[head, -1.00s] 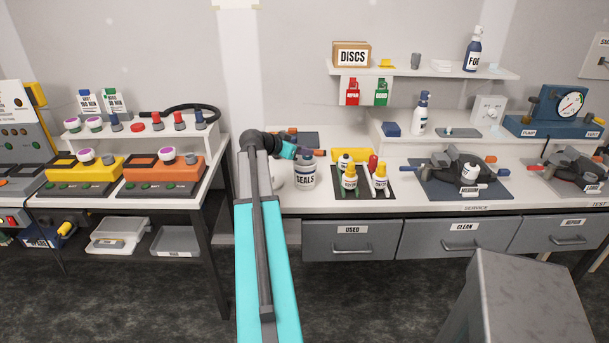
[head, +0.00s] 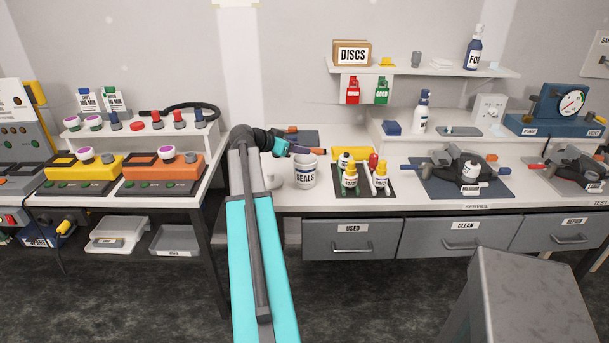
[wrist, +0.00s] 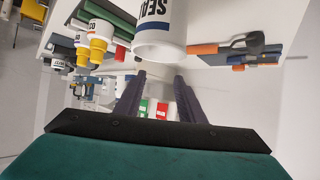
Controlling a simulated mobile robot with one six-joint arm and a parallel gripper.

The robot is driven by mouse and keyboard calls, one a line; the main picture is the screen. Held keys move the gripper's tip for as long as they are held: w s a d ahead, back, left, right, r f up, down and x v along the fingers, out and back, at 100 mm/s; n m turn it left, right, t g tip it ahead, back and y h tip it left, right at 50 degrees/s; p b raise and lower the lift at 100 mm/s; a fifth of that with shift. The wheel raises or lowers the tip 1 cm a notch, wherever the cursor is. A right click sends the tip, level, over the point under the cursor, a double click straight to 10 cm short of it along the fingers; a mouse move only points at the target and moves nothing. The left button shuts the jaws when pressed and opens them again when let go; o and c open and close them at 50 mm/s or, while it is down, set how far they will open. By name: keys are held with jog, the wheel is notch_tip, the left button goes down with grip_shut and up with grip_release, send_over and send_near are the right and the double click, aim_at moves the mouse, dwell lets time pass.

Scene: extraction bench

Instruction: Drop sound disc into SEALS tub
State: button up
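The SEALS tub (head: 306,174) is a white open-topped cup with a dark label, upright on the bench. In the wrist view the SEALS tub (wrist: 163,38) is just beyond my fingertips, its rim towards me. My gripper (head: 318,152) has a teal body and dark fingers and is over the tub's rim in the head view. In the wrist view my gripper (wrist: 160,78) has its fingers apart, with only background between the tips. I cannot make out a disc in any view; the tub's inside is hidden.
A DISCS box (head: 352,54) stands on the upper shelf. A dark mat (head: 378,190) with several small bottles lies right of the tub. USED and CLEAN drawers are below.

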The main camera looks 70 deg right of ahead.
jog(key=b+v, duration=0.2)
jog(key=v, duration=0.8)
jog(key=shift+a, duration=0.2)
dwell(0.5)
